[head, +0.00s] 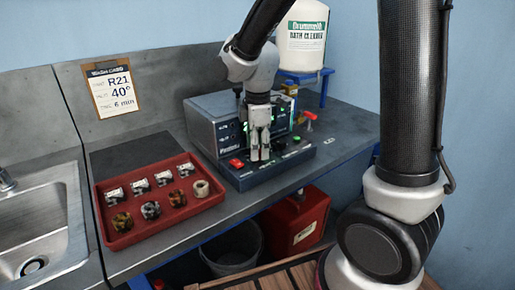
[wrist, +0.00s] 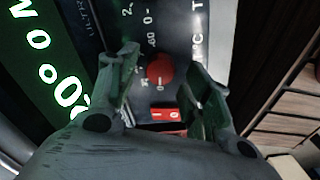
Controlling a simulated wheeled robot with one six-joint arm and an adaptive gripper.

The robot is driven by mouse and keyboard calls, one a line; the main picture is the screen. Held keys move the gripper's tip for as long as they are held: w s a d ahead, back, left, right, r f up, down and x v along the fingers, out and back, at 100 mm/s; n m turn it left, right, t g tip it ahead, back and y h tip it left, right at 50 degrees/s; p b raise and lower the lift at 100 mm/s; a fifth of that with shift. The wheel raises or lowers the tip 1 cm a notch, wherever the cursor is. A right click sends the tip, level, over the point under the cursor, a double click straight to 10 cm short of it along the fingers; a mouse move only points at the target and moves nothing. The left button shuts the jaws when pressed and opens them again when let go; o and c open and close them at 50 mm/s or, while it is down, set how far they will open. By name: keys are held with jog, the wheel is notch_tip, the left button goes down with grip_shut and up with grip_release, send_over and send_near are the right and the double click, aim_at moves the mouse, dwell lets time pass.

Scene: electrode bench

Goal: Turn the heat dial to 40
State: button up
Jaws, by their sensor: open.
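The heat dial (wrist: 160,70) is a round red knob on the dark control panel in the wrist view, ringed by white numbers, with a °C mark to its right. A 60 is legible; its pointer is too blurred to read. My gripper (wrist: 162,78) is open, with one finger on each side of the dial. I cannot tell whether the fingers touch it. In the head view my gripper (head: 259,153) points down over the front panel (head: 285,163) of the ultrasonic bath (head: 203,122) and hides the dial. The wash card (head: 112,91) reads R21, 40°, 6 min.
A green button (head: 297,140) is to the right. A red tray (head: 118,240) of several parts stands left. The sink (head: 35,235) is far left.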

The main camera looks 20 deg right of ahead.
jog(key=shift+f, duration=0.45)
jog(key=c, duration=1)
jog(key=shift+c, duration=0.2)
